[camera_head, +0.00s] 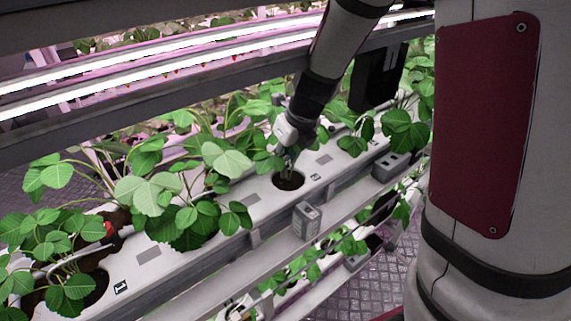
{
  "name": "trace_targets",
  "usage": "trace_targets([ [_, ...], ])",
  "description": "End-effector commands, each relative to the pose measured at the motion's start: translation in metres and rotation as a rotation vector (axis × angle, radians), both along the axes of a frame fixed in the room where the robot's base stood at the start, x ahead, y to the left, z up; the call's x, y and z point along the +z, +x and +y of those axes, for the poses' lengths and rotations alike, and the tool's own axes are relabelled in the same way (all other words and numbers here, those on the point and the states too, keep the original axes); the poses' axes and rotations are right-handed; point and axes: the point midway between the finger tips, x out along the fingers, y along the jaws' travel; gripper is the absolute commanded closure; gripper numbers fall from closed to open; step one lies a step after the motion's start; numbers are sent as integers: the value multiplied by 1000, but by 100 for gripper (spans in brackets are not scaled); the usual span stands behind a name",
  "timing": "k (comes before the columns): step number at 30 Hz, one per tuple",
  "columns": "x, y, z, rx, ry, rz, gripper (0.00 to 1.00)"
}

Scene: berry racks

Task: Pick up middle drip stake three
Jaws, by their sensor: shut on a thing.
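My gripper (291,165) reaches down from my arm to a planting hole (290,181) with dark soil in the white gutter. Its fingers are closed just above or at the soil. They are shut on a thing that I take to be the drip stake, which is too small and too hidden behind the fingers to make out. I cannot tell whether its tip is still in the soil.
Strawberry plants (185,185) crowd the white gutter (240,213) left of my gripper, and leaves (402,130) stand to its right. Lit lamp bars (150,75) run above. A grey box (306,220) sits on the gutter's front side. A lower row of plants lies beneath.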

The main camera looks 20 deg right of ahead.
Motion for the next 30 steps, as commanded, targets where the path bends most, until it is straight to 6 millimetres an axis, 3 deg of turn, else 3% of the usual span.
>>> trace_targets([
  [21,1,-124,-41,-2,0,-2,93],
  [30,4,-141,-43,2,7,0,93],
])
